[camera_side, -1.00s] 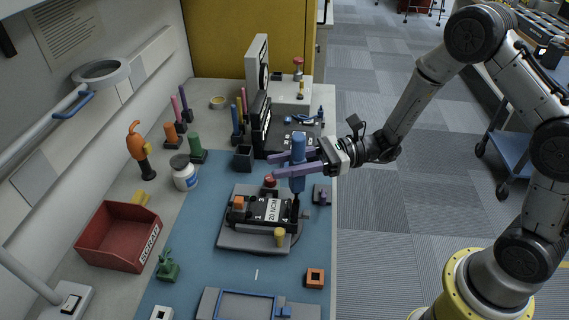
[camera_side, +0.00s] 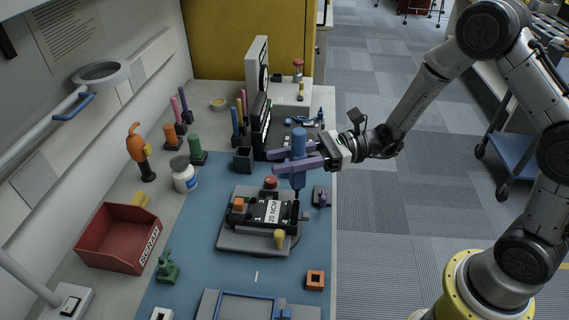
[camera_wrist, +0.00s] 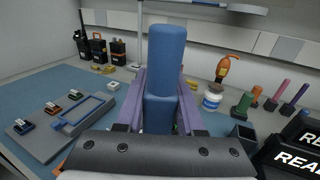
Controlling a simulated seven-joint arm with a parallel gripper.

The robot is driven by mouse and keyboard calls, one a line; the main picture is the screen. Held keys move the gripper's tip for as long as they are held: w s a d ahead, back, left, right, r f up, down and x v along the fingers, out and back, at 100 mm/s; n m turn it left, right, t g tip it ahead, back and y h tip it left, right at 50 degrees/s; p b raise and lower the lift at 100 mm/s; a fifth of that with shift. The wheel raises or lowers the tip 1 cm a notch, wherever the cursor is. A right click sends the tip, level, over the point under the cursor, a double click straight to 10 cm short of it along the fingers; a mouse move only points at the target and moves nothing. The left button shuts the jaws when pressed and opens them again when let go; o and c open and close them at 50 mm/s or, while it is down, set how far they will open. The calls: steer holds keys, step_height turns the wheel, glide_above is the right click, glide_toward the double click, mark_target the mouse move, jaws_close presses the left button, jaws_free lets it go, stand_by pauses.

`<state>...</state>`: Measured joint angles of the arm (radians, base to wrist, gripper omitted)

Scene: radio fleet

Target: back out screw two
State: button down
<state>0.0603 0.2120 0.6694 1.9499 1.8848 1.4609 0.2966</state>
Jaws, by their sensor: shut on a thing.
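My gripper (camera_side: 290,160), with long purple fingers, is shut on the blue handle of an upright screwdriver (camera_side: 298,139). The wrist view also shows the blue handle (camera_wrist: 160,70) between the fingers. The dark shaft points down at the right end of a black radio (camera_side: 258,213) with a white label. I cannot tell whether the tip touches it. The radio lies on a grey fixture (camera_side: 236,240) on the blue mat. Screw two cannot be made out at this size.
A red scrap bin (camera_side: 118,237) stands at the left. A white jar (camera_side: 183,174) and an orange-topped bottle (camera_side: 137,150) stand behind it. A grey tray with a blue frame (camera_side: 250,305) lies in front. Dark display panels (camera_side: 260,122) stand behind the radio.

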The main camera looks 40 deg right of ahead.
step_height(320, 180, up, 3)
steer(key=shift+r, duration=0.2)
stand_by(0.4)
